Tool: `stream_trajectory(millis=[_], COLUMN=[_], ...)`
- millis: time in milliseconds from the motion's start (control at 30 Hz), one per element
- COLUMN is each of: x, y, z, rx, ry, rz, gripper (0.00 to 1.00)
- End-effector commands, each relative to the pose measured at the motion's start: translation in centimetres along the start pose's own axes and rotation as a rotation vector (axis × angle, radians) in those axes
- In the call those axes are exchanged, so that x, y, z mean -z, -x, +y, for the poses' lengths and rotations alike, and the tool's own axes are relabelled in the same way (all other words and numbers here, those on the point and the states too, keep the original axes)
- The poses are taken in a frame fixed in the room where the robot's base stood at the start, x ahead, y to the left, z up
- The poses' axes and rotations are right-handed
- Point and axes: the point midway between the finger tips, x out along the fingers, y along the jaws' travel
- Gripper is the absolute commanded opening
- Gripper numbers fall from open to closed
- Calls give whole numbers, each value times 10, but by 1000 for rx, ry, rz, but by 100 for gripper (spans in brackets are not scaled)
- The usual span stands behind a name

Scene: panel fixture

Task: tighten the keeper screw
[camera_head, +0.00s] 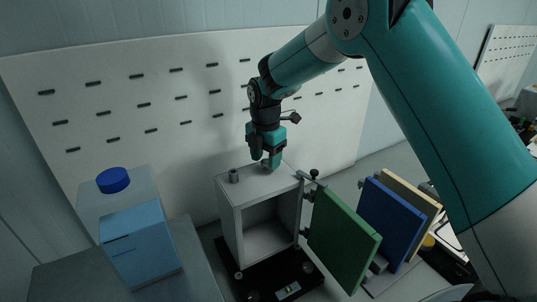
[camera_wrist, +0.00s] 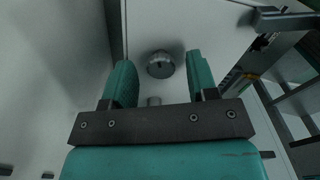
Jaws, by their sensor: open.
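A white open-fronted box (camera_head: 229,215) stands on a black base. My gripper (camera_head: 265,158) points down over its top, near the back right. In the wrist view, a round grey screw head (camera_wrist: 160,64) with a dark mark at its centre sits on a pale surface. My gripper (camera_wrist: 159,78) is open, with one teal finger on each side of the screw head and visible gaps. I cannot tell the height of the fingertips over it. A smaller grey peg (camera_wrist: 153,101) shows nearer the palm. In the head view, a grey knob (camera_head: 233,176) stands on the box top, left of my gripper.
A green door (camera_head: 342,240) hangs open at the box's right. Blue (camera_head: 390,222) and cream (camera_head: 412,195) panels stand beyond it. A dark knob (camera_head: 314,174) is near the hinge. A blue box (camera_head: 140,245) and blue disc (camera_head: 113,180) are left. A slotted white board (camera_head: 150,85) stands behind.

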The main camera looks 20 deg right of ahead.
Motion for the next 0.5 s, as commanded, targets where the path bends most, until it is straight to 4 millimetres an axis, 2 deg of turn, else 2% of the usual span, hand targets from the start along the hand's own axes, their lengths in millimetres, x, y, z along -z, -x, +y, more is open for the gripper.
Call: stream_trajectory(millis=[167,400,433,467,500], x=[0,0,0,-9,-6], y=[0,0,0,1,0], z=[0,0,0,-5,-4], rx=[0,-1,-1,0,0], ry=[0,0,0,-4,-3], rz=[0,0,0,0,0], gripper=[53,4,4,4,4])
